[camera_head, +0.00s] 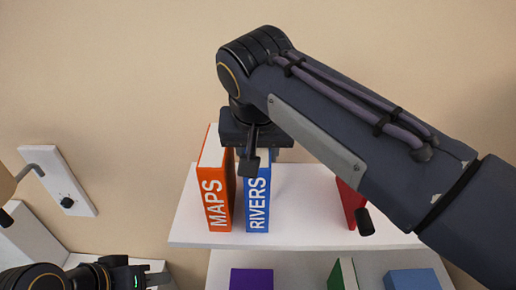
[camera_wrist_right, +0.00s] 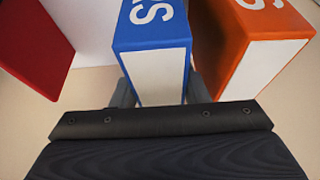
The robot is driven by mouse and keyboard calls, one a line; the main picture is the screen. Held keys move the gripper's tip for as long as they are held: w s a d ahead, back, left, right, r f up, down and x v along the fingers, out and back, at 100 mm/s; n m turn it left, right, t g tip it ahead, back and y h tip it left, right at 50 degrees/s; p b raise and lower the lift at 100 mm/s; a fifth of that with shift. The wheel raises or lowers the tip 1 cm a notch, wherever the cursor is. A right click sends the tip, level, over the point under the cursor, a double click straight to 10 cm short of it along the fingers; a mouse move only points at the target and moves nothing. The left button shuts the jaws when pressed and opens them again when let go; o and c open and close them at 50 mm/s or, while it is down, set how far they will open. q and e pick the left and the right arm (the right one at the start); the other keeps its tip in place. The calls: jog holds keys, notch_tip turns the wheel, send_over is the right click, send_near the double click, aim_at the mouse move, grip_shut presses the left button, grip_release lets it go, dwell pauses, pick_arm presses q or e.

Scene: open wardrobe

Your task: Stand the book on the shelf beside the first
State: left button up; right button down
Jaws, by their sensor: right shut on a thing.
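The blue book RIVERS (camera_head: 257,205) is upright on or just over the white shelf (camera_head: 300,215); I cannot tell whether its base touches. My right gripper (camera_head: 258,165) comes from above and is shut on its top part. In the right wrist view the blue book (camera_wrist_right: 160,70) sits between the two fingers. The orange book MAPS (camera_head: 215,190) stands upright just left of it in the head view, with a narrow gap between them. It also shows in the right wrist view (camera_wrist_right: 255,65). My left gripper (camera_head: 150,273) is low at the left, its fingers unclear.
A red book (camera_head: 350,205) stands farther right on the same shelf, partly behind my right arm. On the level below are a purple block (camera_head: 251,279), a green item (camera_head: 341,274) and a blue block (camera_head: 412,279). The shelf between the blue and red books is clear.

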jog(key=shift+f, duration=0.1)
jog(key=c, duration=0.8)
grip_release()
jog(key=shift+r, duration=0.25)
jog(key=v, duration=1.2)
jog(key=shift+s+f, duration=0.1)
